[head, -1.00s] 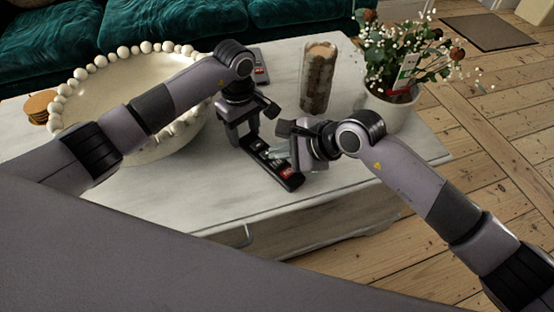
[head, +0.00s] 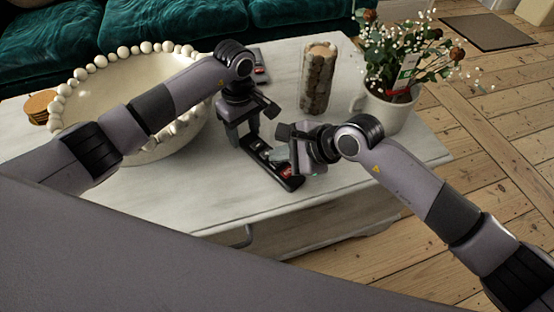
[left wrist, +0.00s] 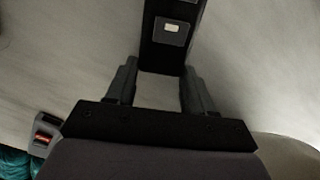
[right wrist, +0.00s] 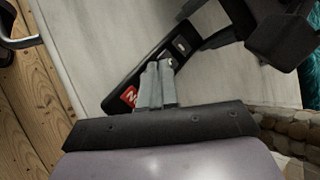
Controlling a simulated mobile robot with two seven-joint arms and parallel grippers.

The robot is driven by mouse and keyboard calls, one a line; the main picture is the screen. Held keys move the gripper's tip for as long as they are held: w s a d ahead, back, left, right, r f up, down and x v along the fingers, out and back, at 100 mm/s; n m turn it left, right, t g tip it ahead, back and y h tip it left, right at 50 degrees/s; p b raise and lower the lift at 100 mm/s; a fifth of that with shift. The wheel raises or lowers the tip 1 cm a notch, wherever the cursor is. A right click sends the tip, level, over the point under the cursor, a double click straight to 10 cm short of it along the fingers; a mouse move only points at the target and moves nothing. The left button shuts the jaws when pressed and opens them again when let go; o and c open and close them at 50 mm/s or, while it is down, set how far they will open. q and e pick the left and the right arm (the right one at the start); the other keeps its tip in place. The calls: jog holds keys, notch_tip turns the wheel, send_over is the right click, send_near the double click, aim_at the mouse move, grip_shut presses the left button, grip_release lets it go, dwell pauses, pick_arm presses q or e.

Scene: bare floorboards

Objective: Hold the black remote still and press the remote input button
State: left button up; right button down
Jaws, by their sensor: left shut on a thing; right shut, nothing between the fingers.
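The black remote (head: 289,181) lies flat on the white table, with its near right end bare. My left gripper (head: 241,141) is shut on its far left part; in the left wrist view the remote (left wrist: 160,55) runs up from between the fingers (left wrist: 158,85). A small pale button on a grey square shows on it there. My right gripper (head: 288,157) is shut and empty over the remote's near half. In the right wrist view its closed fingertips (right wrist: 156,68) overlap the remote beside a red label (right wrist: 130,96). I cannot tell whether they touch it.
A large beaded bowl (head: 95,95) stands left of my left gripper. A second device (head: 261,62) lies behind it. A stone-patterned cylinder (head: 318,78) and a potted flower plant (head: 388,110) stand behind my right gripper. The table's front is clear.

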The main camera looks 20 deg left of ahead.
aim_at(281, 166)
jog(key=shift+f, duration=0.45)
dwell(0.5)
dwell(0.3)
jog(key=shift+r, duration=0.85)
notch_tip(281, 166, up, 5)
jog(key=shift+r, duration=0.1)
dwell(2.9)
pick_arm(q)
jog(key=o, duration=1.2)
